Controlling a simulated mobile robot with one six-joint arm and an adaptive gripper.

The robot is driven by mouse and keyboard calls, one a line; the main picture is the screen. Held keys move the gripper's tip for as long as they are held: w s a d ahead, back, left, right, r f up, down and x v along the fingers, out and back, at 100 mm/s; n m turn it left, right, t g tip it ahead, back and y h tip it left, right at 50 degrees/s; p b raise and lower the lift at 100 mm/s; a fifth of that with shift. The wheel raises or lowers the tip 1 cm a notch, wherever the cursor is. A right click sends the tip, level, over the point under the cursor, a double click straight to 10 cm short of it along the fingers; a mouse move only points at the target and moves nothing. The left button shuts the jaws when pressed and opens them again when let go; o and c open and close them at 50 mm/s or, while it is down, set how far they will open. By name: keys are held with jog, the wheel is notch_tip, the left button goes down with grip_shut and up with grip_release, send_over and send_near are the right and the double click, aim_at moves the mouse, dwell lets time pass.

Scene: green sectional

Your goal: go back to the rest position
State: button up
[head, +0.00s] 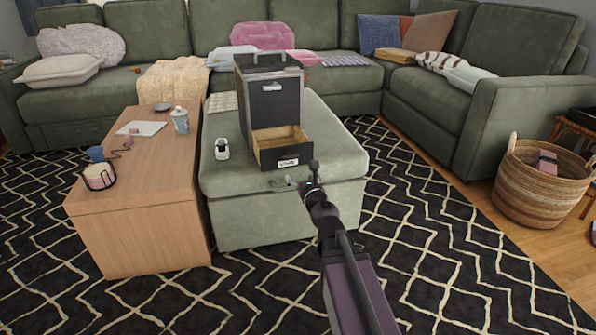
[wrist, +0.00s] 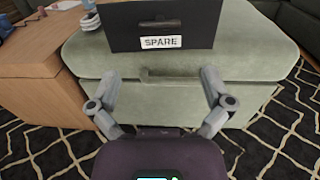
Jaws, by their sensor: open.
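My gripper (head: 302,182) is in front of the green ottoman (head: 250,218), close to its near upper edge. In the wrist view my gripper (wrist: 163,112) shows its two fingers spread wide with nothing between them. A dark drawer cabinet (head: 272,95) stands on the ottoman with its lower drawer (head: 281,147) pulled out. The drawer's front, labelled SPARE, shows just beyond the fingers in the wrist view (wrist: 165,25). The fingers appear apart from the drawer front. The part of the drawer I see in the head view looks empty.
A white device (head: 222,148) lies on the ottoman. A wicker basket (head: 543,183) stands at the right. The patterned rug (head: 440,250) is clear around my arm.

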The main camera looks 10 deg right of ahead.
jog(key=shift+s, duration=0.4)
jog(key=s+a+n+g+y+p, duration=0.6)
jog(key=a+n+g+p, duration=0.35)
jog(key=n, duration=1.15)
jog(key=s+d+n+g+h+p, duration=0.3)
jog(key=s+n+g+h+p, duration=0.1)
jog(key=s+n, duration=0.3)
jog(key=s+d+n+g+h+p, duration=0.4)
jog(key=s+n+g, duration=0.1)
jog(key=s+n, duration=0.2)
notch_tip(320, 180, up, 37)
jog(key=p, duration=3.8)
jog(key=shift+w+a, duration=0.25)
jog(key=shift+w, duration=0.05)
